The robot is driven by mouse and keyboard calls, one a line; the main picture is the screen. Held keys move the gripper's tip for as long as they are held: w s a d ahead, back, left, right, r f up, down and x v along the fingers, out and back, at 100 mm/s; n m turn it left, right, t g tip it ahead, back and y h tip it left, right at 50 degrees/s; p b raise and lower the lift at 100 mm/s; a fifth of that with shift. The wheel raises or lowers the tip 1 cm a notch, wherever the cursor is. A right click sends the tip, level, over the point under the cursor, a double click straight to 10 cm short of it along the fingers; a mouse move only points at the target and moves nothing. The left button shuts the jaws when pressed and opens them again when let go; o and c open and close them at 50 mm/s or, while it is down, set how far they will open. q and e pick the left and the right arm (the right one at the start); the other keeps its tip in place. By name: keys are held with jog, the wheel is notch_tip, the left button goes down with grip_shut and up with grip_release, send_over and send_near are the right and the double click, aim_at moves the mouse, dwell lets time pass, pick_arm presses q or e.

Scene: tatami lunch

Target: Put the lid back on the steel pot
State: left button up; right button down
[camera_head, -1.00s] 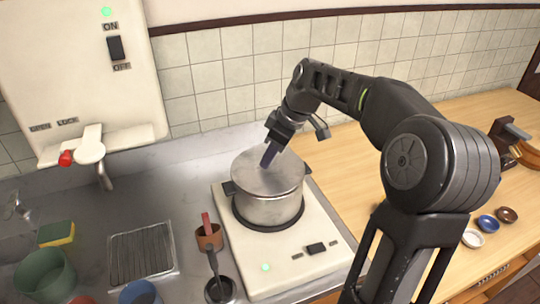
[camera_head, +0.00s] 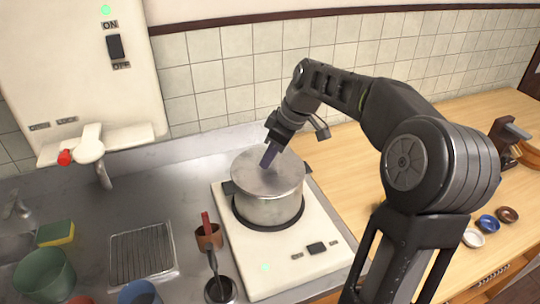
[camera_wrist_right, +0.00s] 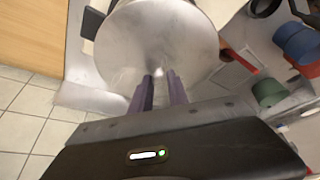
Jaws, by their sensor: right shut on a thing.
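The steel pot (camera_head: 268,209) stands on the white hot plate in the head view. Its round steel lid (camera_head: 280,178) lies over the pot's mouth and looks about level; I cannot tell if it is fully seated. My right gripper (camera_head: 268,156) is over the lid's middle, pointing down, its purple fingers shut on the lid's knob, which they hide. In the right wrist view the lid (camera_wrist_right: 155,35) fills the upper middle, with the right fingertips (camera_wrist_right: 160,82) at its near part. My left gripper is not in view.
The hot plate (camera_head: 249,266) sits on the steel counter beside a wooden counter (camera_head: 335,165). A brown holder (camera_head: 209,237) and a dark ladle cup (camera_head: 220,290) stand close to its left. A green bowl (camera_head: 45,274) and a sponge (camera_head: 56,233) are further left. A tiled wall is behind.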

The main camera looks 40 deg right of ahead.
dwell(0.3)
dwell(0.4)
jog(key=c, duration=1.2)
grip_release()
jog(key=shift+o, duration=0.5)
jog(key=o, duration=0.4)
jog(key=shift+r+p, duration=2.4)
jog(key=shift+r, duration=1.1)
jog(key=shift+c, duration=0.3)
